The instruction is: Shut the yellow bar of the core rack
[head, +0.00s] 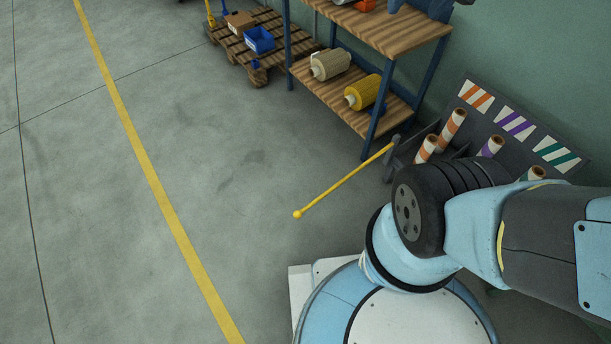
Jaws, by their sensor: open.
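The core rack (421,142) is a dark grey frame at the right, against the green wall. It holds several upright rolls with orange, purple and green bands. The yellow bar (345,181) is swung out from a grey post at the rack's left side. It points toward the lower left, over the floor, and ends in a yellow knob (297,214). It stands open, away from the rack's front. My blue arm covers the lower right of the picture and hides part of the rack. My gripper is not in view.
A wooden shelf unit with blue posts (375,122) stands just left of the rack, holding cream and yellow rolls. A pallet (262,57) with a blue bin and a cardboard box is farther back. The floor left of the bar is clear, with a yellow line (145,165).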

